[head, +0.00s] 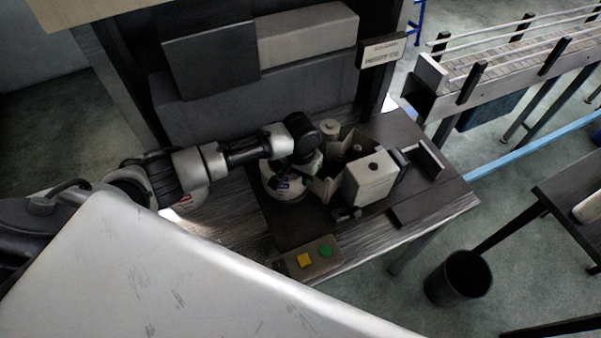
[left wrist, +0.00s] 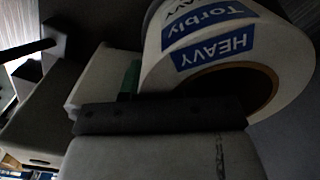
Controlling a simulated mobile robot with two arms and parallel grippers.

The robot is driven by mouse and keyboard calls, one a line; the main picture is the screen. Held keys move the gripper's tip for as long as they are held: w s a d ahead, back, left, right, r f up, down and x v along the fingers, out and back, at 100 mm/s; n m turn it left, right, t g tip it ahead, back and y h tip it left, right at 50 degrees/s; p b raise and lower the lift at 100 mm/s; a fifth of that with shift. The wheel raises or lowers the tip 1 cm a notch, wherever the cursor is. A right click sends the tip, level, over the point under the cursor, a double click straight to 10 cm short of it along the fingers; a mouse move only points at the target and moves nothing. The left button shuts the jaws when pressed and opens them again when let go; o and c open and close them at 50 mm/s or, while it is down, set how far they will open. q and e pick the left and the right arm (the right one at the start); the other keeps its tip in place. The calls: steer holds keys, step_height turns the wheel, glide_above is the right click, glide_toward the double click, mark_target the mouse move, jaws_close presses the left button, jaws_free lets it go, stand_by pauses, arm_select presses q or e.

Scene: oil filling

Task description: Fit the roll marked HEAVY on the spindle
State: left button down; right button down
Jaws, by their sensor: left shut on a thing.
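The white roll with blue labels reading HEAVY and Torbly (left wrist: 235,45) fills the upper right of the left wrist view, with its brown core showing. In the head view the roll (head: 285,189) is below my left gripper (head: 302,176), beside the machine on the worktable. My left gripper is shut on the roll; the contact is partly hidden. I cannot clearly make out the spindle; the arm and machine parts may hide it. My right gripper is not in view.
A beige machine block (head: 370,178) stands right of the roll. A button box (head: 312,258) with yellow and green buttons is at the table's front edge. Another roll with a red label (head: 190,201) lies left, under my arm. A sign (head: 383,53) hangs behind; a black bin (head: 459,278) stands on the floor.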

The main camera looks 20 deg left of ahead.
arm_select(q)
steer(key=c, duration=0.8)
jaws_free()
step_height(320, 180, up, 11)
steer(key=shift+f+b, duration=0.1)
steer(key=shift+b, duration=0.55)
steer(key=shift+s, duration=0.1)
